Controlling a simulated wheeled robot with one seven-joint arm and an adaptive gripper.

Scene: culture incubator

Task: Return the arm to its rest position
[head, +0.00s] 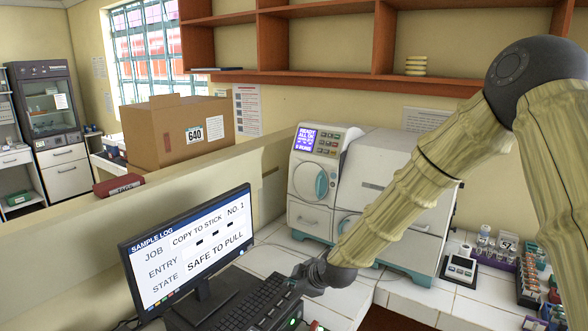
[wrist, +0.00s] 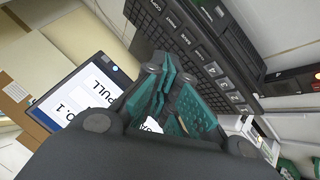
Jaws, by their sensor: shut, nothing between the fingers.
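My arm reaches in from the upper right in the head view, bent at a dark elbow joint. It slopes down to my gripper (head: 300,280), which is by the far right end of the black keyboard (head: 258,302). In the wrist view the teal-padded fingers of my gripper (wrist: 168,85) are shut with nothing seen between them. The keyboard (wrist: 190,45) lies beyond the fingers there; I cannot tell whether they touch it.
A monitor (head: 190,250) reads "SAFE TO PULL". A white incubator machine (head: 315,180) stands behind my forearm. A small scale (head: 460,268) and racks of vials (head: 530,270) are at the right. A shelf (head: 330,80) hangs above. White tiles (head: 400,290) beside my forearm are clear.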

